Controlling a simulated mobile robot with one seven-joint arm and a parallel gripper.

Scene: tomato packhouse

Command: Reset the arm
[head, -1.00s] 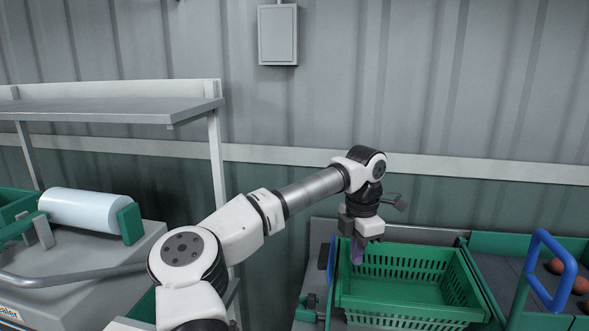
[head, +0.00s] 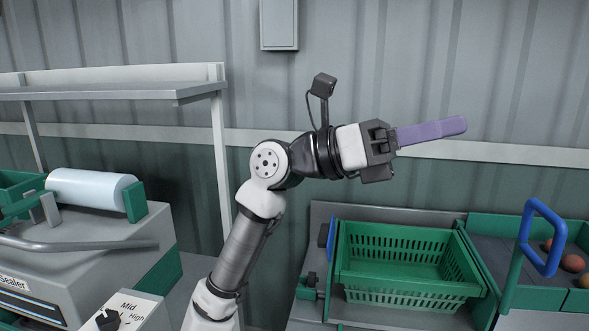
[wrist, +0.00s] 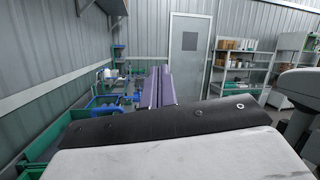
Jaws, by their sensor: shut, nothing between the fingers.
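My gripper (head: 460,127) is raised in the head view, level and pointing right, above and behind the green crate. Its purple fingers are together with nothing between them. In the wrist view the two purple fingers (wrist: 157,86) lie side by side and point away into the room. My arm is folded upward, with its elbow left of the gripper.
A green slatted crate (head: 408,285) stands below my gripper, with no produce visible in it. Right of it is a green-sided bin (head: 510,224) with several tomatoes and a blue handle (head: 530,207). A sealer (head: 80,240) and a shelf (head: 110,92) stand left.

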